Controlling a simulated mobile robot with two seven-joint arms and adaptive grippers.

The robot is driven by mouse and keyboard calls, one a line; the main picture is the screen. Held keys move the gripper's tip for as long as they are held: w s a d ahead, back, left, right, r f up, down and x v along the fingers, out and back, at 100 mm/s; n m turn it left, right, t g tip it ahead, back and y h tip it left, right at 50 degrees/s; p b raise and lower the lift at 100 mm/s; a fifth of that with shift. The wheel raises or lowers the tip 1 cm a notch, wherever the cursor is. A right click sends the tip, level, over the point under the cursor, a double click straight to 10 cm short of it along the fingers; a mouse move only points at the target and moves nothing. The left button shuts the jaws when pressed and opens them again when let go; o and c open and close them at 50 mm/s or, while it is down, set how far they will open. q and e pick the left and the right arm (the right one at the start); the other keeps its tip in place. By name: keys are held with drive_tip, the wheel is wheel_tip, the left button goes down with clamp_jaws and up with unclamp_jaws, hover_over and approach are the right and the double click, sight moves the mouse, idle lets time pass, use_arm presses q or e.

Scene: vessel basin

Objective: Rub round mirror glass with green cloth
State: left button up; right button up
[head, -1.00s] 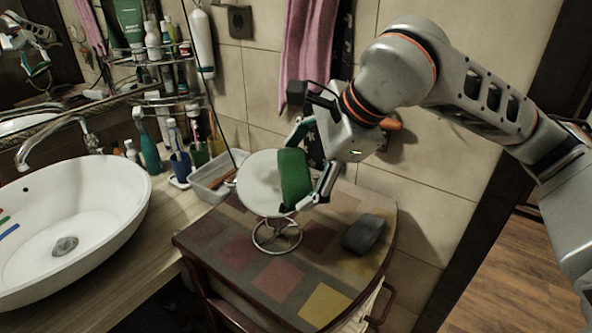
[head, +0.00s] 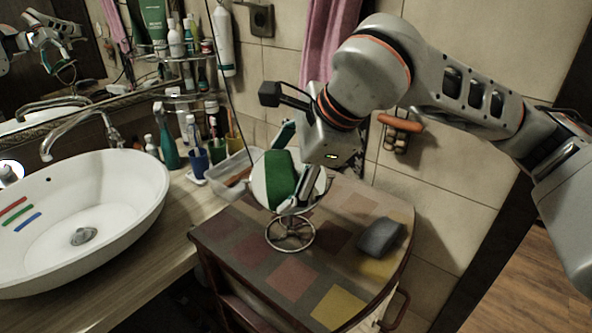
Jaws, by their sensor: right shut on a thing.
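The round mirror (head: 258,188) stands on its wire ring base on the patchwork-topped cabinet, its pale glass partly covered. The green cloth (head: 280,178) lies against the front of the glass, over its middle. My right gripper (head: 291,170) is shut on the green cloth and reaches in from the right. The gripper and cloth hide much of the disc, and I cannot tell how firmly the cloth presses on the glass. My left gripper is not in view.
A dark grey block (head: 381,237) lies on the cabinet top (head: 340,306) to the right. The white basin (head: 120,215) and blue cup (head: 198,162) are to the left. The cabinet's front part is clear.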

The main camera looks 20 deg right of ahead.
sight(317, 185)
drive_tip(key=shift+w+a, duration=0.2)
drive_tip(key=shift+a, duration=0.5)
drive_tip(key=shift+w, duration=0.15)
drive_tip(key=shift+s+d+f+b, duration=0.15)
drive_tip(key=shift+d+b, duration=0.15)
drive_tip(key=shift+d, duration=0.55)
drive_tip(key=shift+s+d+r+b, duration=0.15)
drive_tip(key=shift+d+b, duration=0.1)
drive_tip(key=shift+d, duration=0.55)
drive_tip(key=shift+s+d, duration=0.25)
drive_tip(key=shift+d, duration=0.75)
drive_tip(key=shift+s+d, duration=0.2)
drive_tip(key=shift+d, duration=0.8)
drive_tip(key=shift+b, duration=0.3)
drive_tip(key=shift+w+a, duration=0.25)
drive_tip(key=shift+a, duration=1)
drive_tip(key=shift+w+a, duration=0.25)
drive_tip(key=shift+a, duration=0.95)
drive_tip(key=shift+w+a, duration=0.25)
drive_tip(key=shift+a, duration=1)
